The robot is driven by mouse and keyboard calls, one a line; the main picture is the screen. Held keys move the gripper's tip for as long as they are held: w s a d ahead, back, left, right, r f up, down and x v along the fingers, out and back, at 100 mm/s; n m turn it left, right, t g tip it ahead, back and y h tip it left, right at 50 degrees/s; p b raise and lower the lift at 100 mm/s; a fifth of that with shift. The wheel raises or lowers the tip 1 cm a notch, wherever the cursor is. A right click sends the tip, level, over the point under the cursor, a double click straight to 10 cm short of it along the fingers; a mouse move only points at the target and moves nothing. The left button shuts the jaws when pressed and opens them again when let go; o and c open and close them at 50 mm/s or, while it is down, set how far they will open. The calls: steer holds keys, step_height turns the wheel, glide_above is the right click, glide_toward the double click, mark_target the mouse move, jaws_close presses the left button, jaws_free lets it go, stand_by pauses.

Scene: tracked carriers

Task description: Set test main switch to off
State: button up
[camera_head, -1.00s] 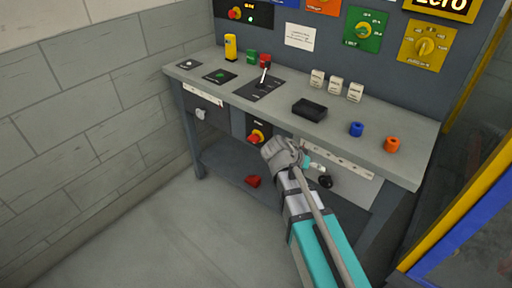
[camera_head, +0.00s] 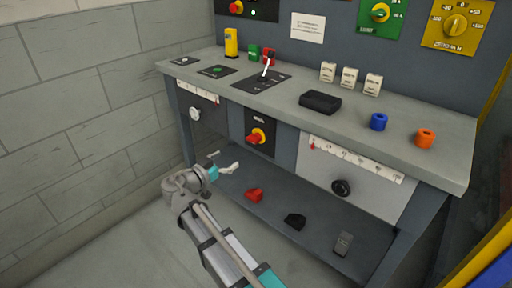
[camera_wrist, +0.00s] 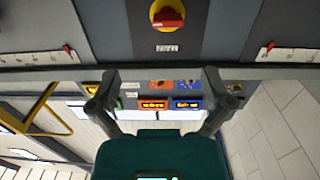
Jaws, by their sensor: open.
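The main switch (camera_head: 257,137) is a red handle on a yellow round base, on a dark plate on the bench front. Its handle points to the lower left in the head view.
The bench top (camera_head: 210,90) carries a lever switch (camera_head: 267,68), a black box (camera_head: 320,102), and blue (camera_head: 378,121) and orange (camera_head: 426,138) rings. A black knob (camera_head: 341,187) is on the front at right. A red block (camera_head: 254,195) lies on the lower shelf. The wall (camera_head: 70,110) stands at left.

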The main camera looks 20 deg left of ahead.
mark_target(250, 141)
steer(key=shift+s+a+y, duration=0.3)
steer(key=shift+a, duration=0.35)
steer(key=shift+w+d, duration=0.1)
steer(key=shift+w, duration=0.05)
steer(key=x, duration=1.3)
steer(key=shift+w+d+r, duration=0.15)
steer(key=shift+w+d, duration=0.05)
steer(key=shift+w, duration=0.1)
steer(key=shift+a, duration=0.1)
steer(key=c, duration=1.1)
